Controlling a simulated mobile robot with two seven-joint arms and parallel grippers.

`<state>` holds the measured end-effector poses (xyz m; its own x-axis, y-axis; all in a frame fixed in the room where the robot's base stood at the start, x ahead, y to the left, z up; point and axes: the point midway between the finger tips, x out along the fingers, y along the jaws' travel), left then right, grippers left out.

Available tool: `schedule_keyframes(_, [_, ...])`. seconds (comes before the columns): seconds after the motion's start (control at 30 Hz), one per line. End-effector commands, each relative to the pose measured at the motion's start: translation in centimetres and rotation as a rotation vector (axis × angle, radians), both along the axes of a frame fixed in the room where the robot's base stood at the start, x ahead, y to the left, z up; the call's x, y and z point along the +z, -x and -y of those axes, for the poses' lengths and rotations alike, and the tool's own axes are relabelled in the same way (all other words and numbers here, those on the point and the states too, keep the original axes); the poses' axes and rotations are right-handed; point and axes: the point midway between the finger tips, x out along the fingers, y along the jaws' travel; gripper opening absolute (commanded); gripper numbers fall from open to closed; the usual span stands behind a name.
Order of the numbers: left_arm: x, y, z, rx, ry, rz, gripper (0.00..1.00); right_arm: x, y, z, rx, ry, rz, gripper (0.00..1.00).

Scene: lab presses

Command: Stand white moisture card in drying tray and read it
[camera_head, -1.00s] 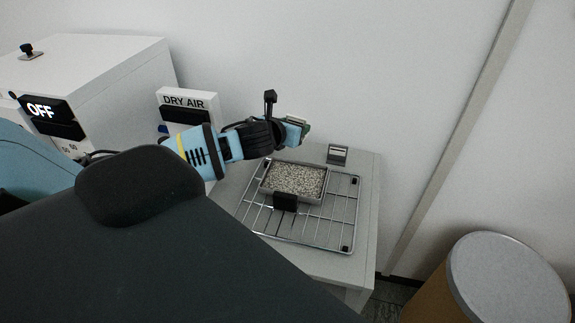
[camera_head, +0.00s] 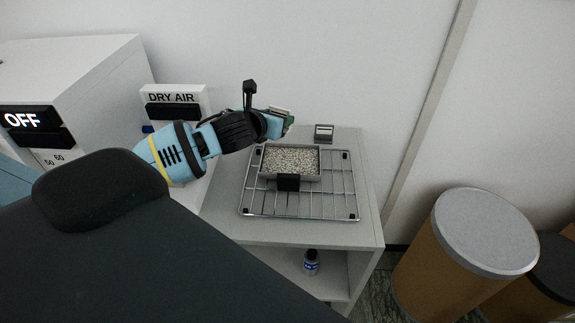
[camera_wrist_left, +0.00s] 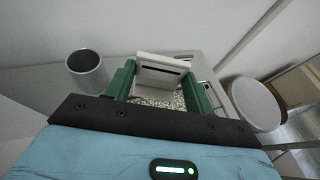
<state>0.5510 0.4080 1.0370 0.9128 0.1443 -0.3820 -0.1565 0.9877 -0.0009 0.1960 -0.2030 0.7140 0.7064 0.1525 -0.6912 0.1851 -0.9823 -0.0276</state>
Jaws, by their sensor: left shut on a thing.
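My left gripper (camera_head: 284,122) is above the back edge of the drying tray (camera_head: 289,182), apart from it. In the left wrist view its green fingers (camera_wrist_left: 160,85) are shut on a white card (camera_wrist_left: 162,63) with a dark stripe, which appears to be the moisture card. In the head view only a pale edge of the card (camera_head: 281,111) shows at the fingertips. The tray is a shallow grey metal box filled with speckled granules, with a black tab in front. Its granules (camera_wrist_left: 160,102) show below the card in the wrist view. My right gripper is not in view.
The tray sits on a wire rack (camera_head: 335,205) on a grey table (camera_head: 365,228). A small grey block (camera_head: 324,133) stands behind it. A grey cup (camera_wrist_left: 86,70) shows in the wrist view. Left are the DRY AIR box (camera_head: 173,97) and the OFF machine (camera_head: 75,75); right, a lidded drum (camera_head: 484,232).

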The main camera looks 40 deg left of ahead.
Motion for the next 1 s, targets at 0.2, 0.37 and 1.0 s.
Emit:
schedule_keyframes(0.2, [-0.6,0.0,0.0,-0.001,0.002,-0.002,0.32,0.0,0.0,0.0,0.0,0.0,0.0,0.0])
schedule_keyframes(0.37, [-3.4,0.1,0.1,0.001,0.003,-0.006,0.32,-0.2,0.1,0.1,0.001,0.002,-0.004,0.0])
schedule_keyframes(1.0, [-8.7,0.0,0.1,0.001,0.003,-0.004,0.32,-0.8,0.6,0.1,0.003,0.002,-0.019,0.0])
